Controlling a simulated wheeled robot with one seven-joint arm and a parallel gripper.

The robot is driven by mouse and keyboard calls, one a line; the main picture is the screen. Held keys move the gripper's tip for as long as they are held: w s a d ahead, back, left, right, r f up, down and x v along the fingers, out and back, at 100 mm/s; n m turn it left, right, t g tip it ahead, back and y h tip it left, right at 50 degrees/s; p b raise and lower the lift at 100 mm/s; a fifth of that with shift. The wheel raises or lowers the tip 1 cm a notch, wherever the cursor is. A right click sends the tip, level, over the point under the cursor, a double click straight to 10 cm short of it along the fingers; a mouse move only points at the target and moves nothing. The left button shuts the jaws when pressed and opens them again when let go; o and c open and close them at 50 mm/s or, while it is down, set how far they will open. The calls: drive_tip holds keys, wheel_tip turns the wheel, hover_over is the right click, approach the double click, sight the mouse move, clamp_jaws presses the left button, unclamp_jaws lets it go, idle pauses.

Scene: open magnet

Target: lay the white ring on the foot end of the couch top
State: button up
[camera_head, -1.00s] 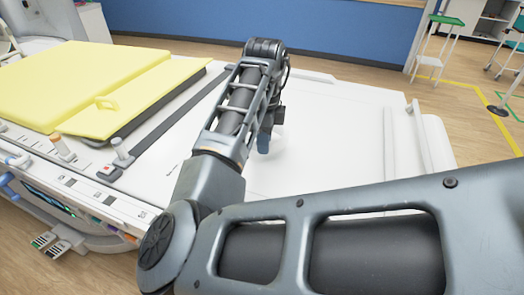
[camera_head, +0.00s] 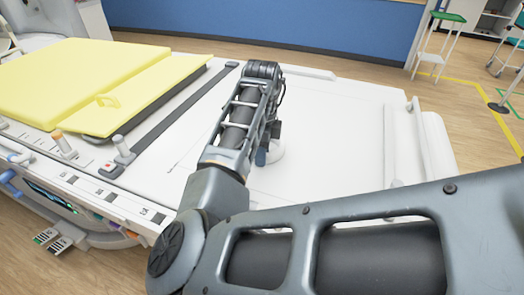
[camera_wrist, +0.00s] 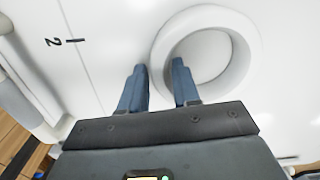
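The white ring (camera_wrist: 254,55) shows in the wrist view over the white couch top. Its left rim is between the two blue fingers of my gripper (camera_wrist: 160,68), one outside the ring and one in its hole. In the head view the ring (camera_head: 275,151) is partly hidden by my gripper (camera_head: 262,157), over the bare part of the couch top (camera_head: 335,130). It is low over the surface; I cannot tell whether it touches.
A yellow pad (camera_head: 60,85) covers the left part of the couch, with a dark strap (camera_head: 175,120) beside it. A white rail (camera_head: 422,135) stands at the right end. The white surface between them is largely clear. A green-topped trolley (camera_head: 447,17) stands beyond.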

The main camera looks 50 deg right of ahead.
drive_tip(key=shift+o, duration=1)
wheel_tip(320, 180, up, 12)
drive_tip(key=b, duration=0.1)
drive_tip(key=shift+r, duration=0.2)
drive_tip(key=shift+a, duration=0.1)
